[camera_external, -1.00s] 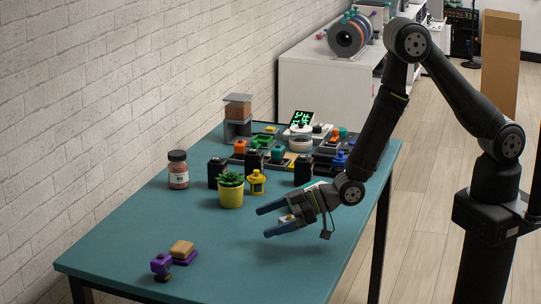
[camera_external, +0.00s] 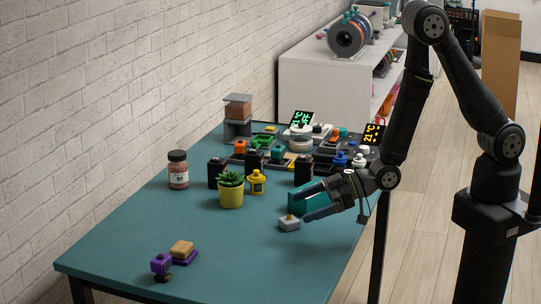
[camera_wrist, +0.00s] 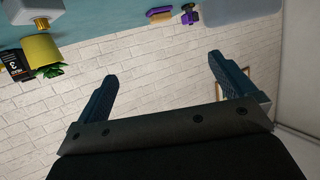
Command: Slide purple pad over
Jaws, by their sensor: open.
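A purple pad (camera_external: 184,258) lies near the front left of the teal table, with a tan block (camera_external: 181,247) on top of it. A small purple object (camera_external: 161,263) with a dark lower part stands just left of it. In the wrist view the purple pad (camera_wrist: 160,17) and the purple object (camera_wrist: 189,16) show at the top, far beyond the fingers. My gripper (camera_external: 301,206) is open and empty at the table's right side, well to the right of the pad. In the wrist view its two fingers (camera_wrist: 162,70) are spread with nothing between them.
A yellow plant pot (camera_external: 230,194), a yellow lantern (camera_external: 257,183) and a jar (camera_external: 178,170) stand behind. The table between pot and pad is clear.

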